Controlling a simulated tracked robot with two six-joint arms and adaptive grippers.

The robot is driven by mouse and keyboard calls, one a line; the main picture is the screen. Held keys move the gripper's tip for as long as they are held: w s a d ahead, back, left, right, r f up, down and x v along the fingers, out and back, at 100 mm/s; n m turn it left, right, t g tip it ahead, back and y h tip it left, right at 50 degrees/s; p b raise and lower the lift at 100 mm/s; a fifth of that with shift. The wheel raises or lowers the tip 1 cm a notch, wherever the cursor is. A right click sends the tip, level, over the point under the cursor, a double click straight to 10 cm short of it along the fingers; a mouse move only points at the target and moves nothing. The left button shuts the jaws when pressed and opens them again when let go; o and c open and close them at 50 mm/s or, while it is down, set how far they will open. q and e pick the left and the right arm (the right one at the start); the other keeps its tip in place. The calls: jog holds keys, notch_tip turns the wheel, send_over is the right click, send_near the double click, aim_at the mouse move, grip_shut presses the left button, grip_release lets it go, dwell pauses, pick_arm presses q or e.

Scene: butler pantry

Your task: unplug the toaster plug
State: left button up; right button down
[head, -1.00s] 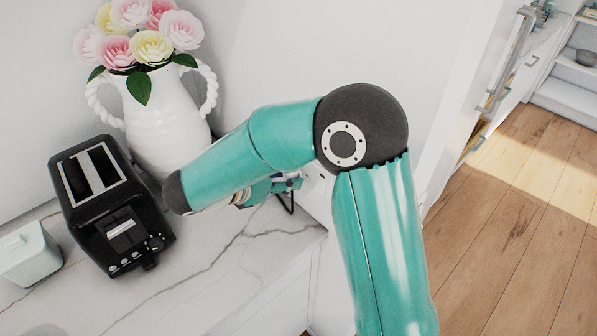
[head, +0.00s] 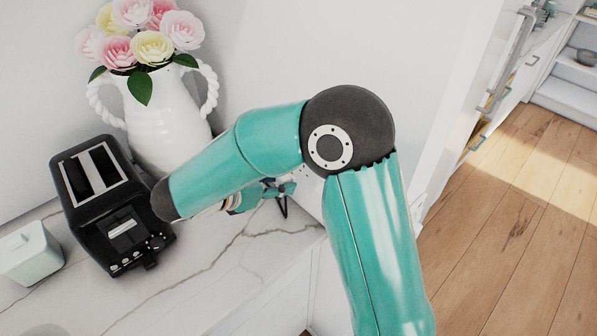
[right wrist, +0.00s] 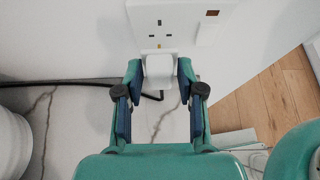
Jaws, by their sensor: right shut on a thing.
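The white plug (right wrist: 159,71) is between the fingers of my right gripper (right wrist: 159,76), which is shut on it. The wall socket (right wrist: 158,24) shows its empty holes above the plug in the right wrist view, and a brass-coloured pin shows at the plug's upper edge. The plug looks out of the socket, close in front of it. The black cord (right wrist: 70,82) runs left along the counter. In the head view my right gripper (head: 281,189) is partly hidden by its arm. The black toaster (head: 88,222) stands on the counter at the left. My left gripper is not in view.
A white vase (head: 165,120) with pink and yellow flowers stands behind the toaster. A pale green lidded box (head: 30,256) is at the far left. The marble counter (head: 215,275) is clear in front. The socket's switch (right wrist: 211,27) is right of the holes.

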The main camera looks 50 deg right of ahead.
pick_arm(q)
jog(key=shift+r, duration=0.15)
pick_arm(e)
jog(key=shift+a, duration=0.8)
jog(key=shift+w, duration=0.1)
